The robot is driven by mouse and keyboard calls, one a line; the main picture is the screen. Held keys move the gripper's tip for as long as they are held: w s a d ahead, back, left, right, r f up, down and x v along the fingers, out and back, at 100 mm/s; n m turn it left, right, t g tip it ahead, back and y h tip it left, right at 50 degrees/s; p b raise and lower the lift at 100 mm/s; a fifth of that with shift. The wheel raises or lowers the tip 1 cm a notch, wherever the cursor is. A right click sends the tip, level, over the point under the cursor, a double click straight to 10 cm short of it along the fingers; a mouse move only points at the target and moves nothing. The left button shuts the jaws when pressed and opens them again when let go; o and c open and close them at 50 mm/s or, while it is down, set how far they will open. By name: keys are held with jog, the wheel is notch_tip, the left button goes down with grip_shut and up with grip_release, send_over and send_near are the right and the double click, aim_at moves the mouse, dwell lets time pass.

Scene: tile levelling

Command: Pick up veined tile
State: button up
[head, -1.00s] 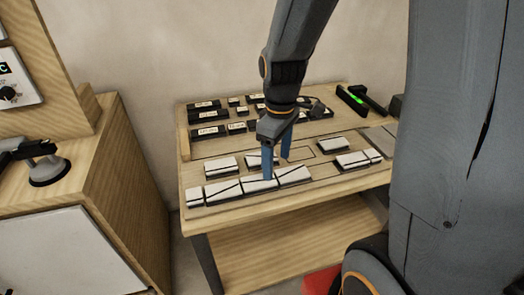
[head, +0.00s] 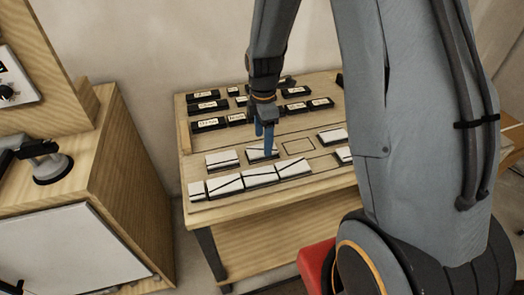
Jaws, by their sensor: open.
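Several white veined tiles with dark lines lie on the wooden table (head: 330,183). A front row holds tiles at the left end (head: 196,190), then more tiles (head: 225,184) to the right. Behind it are a back-row tile (head: 222,158) and another veined tile (head: 262,155) to its right. My gripper (head: 264,143) points down with its blue fingers open, right at this second back-row tile. The fingers partly cover it; I cannot tell if they touch it. Which tile is the named one is not clear.
An empty outlined slot (head: 298,146) lies right of the gripper. More tiles (head: 332,136) lie beyond it. Black labelled blocks (head: 208,124) stand in rows at the back. A wooden cabinet (head: 130,165) stands at the left. My arm hides the table's right side.

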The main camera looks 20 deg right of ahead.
aim_at(262, 149)
jog(key=shift+w+a+f+p, duration=0.15)
jog(key=shift+f+p, duration=0.15)
jog(key=shift+f, duration=0.7)
jog(key=shift+w+f+p, duration=0.1)
jog(key=shift+f+p, duration=0.2)
jog(key=shift+f, duration=0.7)
jog(key=shift+c, duration=0.5)
jog(key=c, duration=1.1)
